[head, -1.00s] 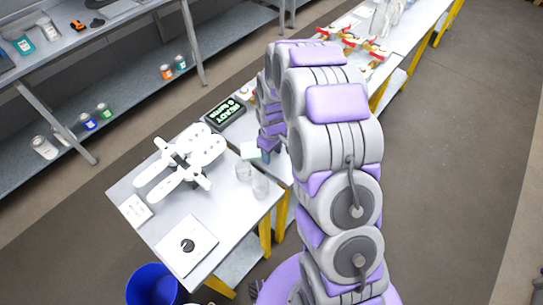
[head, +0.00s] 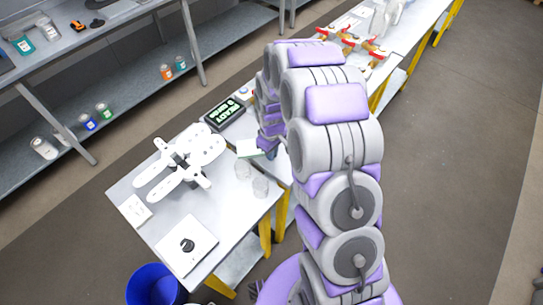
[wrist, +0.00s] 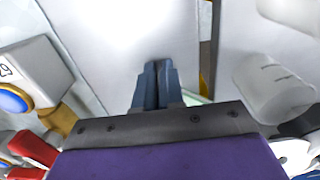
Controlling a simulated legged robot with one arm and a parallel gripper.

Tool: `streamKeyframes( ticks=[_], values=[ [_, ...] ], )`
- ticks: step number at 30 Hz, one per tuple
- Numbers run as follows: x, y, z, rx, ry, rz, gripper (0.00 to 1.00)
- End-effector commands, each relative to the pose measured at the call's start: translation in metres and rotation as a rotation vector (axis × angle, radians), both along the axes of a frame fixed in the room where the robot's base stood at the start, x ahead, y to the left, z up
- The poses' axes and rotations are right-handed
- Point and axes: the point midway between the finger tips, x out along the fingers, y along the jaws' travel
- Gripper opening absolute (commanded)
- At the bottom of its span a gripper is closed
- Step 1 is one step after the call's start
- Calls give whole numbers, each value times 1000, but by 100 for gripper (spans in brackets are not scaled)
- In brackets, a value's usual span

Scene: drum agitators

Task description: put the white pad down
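The white pad (head: 250,148), with a pale green edge, is at the rear right of the near table, beside my gripper (head: 269,151). My arm hides part of it. In the wrist view my gripper (wrist: 157,84) has its two blue-grey fingers almost together, with only a thin gap. A pale green sliver of the pad (wrist: 193,97) shows just right of the fingers; the rest is hard to make out there. The fingers look shut on the pad, low over the table, but the contact itself is hidden.
Two clear beakers (head: 260,187) stand close by; one shows at the right of the wrist view (wrist: 272,88). A black display (head: 225,113) and a box with a blue button (wrist: 15,98) are near. A narrow gap (wrist: 206,50) separates the tables.

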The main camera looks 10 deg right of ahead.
Motion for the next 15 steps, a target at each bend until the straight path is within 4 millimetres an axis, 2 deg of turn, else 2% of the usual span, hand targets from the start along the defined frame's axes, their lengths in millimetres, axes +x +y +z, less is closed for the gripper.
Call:
streamKeyframes(
  ticks=[2,15],
  values=[
    [0,0,0,0,0,0,16],
    [0,0,0,0,0,0,58]
  ],
)
